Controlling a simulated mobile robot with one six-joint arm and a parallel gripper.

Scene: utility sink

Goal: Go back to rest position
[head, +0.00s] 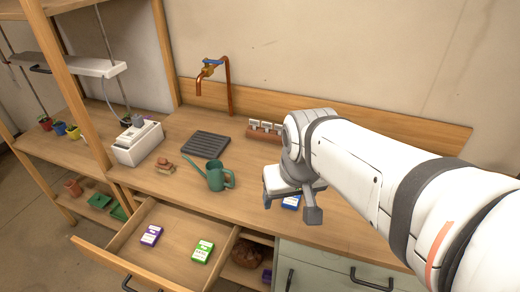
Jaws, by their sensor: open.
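My gripper (290,209) is open in the head view, over the counter to the right of the green watering can. My white arm reaches in from the right side.
An open wooden drawer (132,217) juts out at the front left, holding a purple packet (151,235) and a green packet (203,251). The watering can (216,178), a dark drain grate (205,144), a copper tap (228,88) and a white box (138,145) stand nearby.

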